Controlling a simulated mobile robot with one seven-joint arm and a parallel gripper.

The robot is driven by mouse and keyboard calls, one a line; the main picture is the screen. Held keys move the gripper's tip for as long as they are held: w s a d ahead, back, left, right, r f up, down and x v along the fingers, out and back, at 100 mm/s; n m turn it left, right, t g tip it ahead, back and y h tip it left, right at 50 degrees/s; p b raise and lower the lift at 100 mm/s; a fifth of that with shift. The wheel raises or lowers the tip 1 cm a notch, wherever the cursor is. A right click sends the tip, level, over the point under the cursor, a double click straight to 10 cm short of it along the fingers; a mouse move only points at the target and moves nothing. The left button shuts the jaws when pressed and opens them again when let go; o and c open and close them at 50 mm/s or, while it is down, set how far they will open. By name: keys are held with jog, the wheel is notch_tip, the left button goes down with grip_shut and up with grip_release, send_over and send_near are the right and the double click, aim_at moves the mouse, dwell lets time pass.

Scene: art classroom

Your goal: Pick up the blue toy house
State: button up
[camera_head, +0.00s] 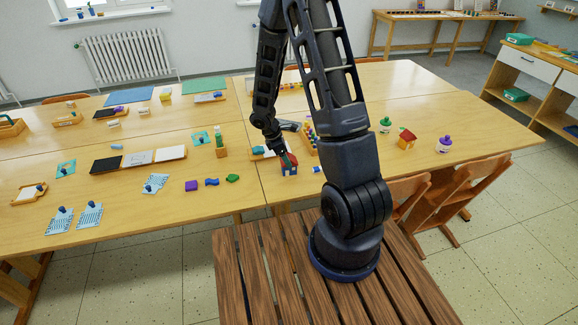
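The blue toy house (291,170) stands on the table, near its front edge and just right of the seam between the table tops. It looks blue with some red at the top. My gripper (286,160) is right at the house's top, coming down from above and behind. The fingers overlap the house in this view. They are too small to tell whether they are open or shut, or whether they touch it. The gripper hides part of the roof.
A small blue and white item (316,170) lies close to the right. Purple (191,186), blue (212,182) and green (232,178) blocks lie left.

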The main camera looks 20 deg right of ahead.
aim_at(291, 157)
jog(key=shift+x, duration=2.7)
jog(key=shift+d, duration=0.1)
jog(key=c, duration=1.1)
jog(key=shift+r, duration=0.1)
notch_tip(291, 157, up, 20)
jog(key=shift+f, duration=0.1)
